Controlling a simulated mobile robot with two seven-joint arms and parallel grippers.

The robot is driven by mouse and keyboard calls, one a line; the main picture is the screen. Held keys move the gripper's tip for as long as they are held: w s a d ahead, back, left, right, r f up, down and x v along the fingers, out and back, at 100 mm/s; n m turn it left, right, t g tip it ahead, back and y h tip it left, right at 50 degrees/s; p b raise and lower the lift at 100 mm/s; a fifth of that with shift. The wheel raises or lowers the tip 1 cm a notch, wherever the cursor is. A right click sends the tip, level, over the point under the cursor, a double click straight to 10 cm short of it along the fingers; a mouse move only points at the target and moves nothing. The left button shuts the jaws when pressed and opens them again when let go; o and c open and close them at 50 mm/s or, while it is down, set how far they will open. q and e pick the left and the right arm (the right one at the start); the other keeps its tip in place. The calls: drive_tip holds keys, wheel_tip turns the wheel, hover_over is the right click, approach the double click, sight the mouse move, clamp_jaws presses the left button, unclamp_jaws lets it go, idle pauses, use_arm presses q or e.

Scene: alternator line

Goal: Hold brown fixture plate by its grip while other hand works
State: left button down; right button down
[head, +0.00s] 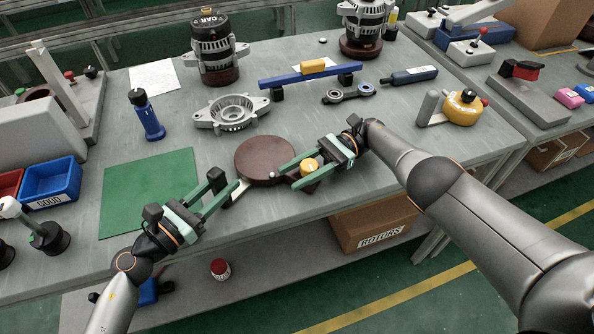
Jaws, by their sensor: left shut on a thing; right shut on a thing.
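The brown fixture plate (264,157) is a round dark disc lying near the front edge of the grey table. A pale grip (239,191) sticks out from its lower left side. My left gripper (228,186) is shut on this grip, and its fingers hide part of it. My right gripper (289,177) is at the plate's right side, shut on a small yellow cylindrical piece (309,167) between its fingers. A dark brown patch shows below that piece; I cannot tell whether it belongs to the plate.
A silver alternator housing (232,113) lies behind the plate. A blue bar (308,75) and a black-ringed link (348,94) lie further back. A green mat (148,190) is clear at left, near a blue bin (50,183). A yellow round tool (462,107) stands at right.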

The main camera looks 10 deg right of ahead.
use_arm(q)
drive_tip(key=shift+d, duration=0.1)
use_arm(e)
drive_tip(key=shift+s, duration=0.1)
idle(0.3)
drive_tip(key=shift+c, duration=1.8)
unclamp_jaws()
drive_tip(key=shift+d+r, duration=0.1)
drive_tip(key=shift+r, duration=0.1)
drive_tip(key=shift+r, duration=0.6)
wheel_tip(320, 180, up, 9)
drive_tip(key=shift+f, duration=0.2)
use_arm(q)
drive_tip(key=shift+c, duration=2.2)
unclamp_jaws()
drive_tip(key=shift+s+a, duration=0.1)
drive_tip(key=shift+a, duration=0.1)
